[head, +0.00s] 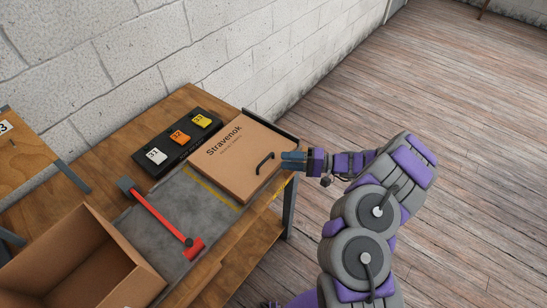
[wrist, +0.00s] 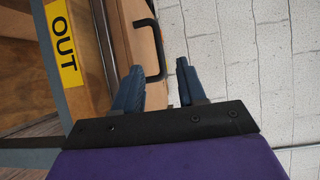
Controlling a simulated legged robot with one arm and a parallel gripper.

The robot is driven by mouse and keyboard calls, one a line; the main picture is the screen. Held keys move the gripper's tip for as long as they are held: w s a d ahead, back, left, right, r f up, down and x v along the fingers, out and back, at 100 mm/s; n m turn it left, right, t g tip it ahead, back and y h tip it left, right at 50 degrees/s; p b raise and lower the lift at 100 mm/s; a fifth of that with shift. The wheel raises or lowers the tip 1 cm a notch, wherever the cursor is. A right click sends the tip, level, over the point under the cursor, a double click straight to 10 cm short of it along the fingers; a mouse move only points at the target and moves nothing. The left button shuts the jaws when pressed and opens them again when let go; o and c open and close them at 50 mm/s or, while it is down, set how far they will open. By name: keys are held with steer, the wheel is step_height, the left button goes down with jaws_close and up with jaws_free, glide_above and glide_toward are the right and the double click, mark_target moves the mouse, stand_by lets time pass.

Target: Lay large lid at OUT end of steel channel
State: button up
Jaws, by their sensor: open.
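The large lid (head: 232,165), a flat brown panel printed "Stravenok" with a black bar handle (head: 265,163), lies flat at the right end of the grey steel channel (head: 193,207), beyond a yellow line. In the wrist view the lid's brown edge (wrist: 142,42) and handle (wrist: 160,50) show beside the yellow OUT label (wrist: 63,45). My gripper (head: 287,160) is at the lid's right side by the handle. Its blue fingers (wrist: 160,68) are apart, with the handle just ahead of and partly between the tips. I cannot tell whether they touch it.
An open cardboard box (head: 75,260) stands at the front left. A black rack with numbered tags (head: 178,140) sits behind the lid, near the white block wall (head: 150,50). The floor to the right is clear.

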steer(key=s+a+r+n+g+h, duration=0.1)
steer(key=s+a+r+n+g, duration=0.2)
steer(key=r, duration=0.4)
steer(key=s+a+r+n+g, duration=0.1)
steer(key=s+a+r+g, duration=0.2)
steer(key=r, duration=0.4)
steer(key=s+a+r+n+g+h, duration=0.2)
steer(key=s+r+h, duration=0.35)
steer(key=s, duration=0.75)
steer(key=s+d+r+m+t+h, duration=0.1)
steer(key=s+d+m+t+h, duration=0.3)
steer(key=s+d+h, duration=0.7)
steer(key=s+d, duration=0.5)
steer(key=s, duration=0.3)
steer(key=shift+s+r, duration=0.15)
steer(key=shift+s, duration=0.25)
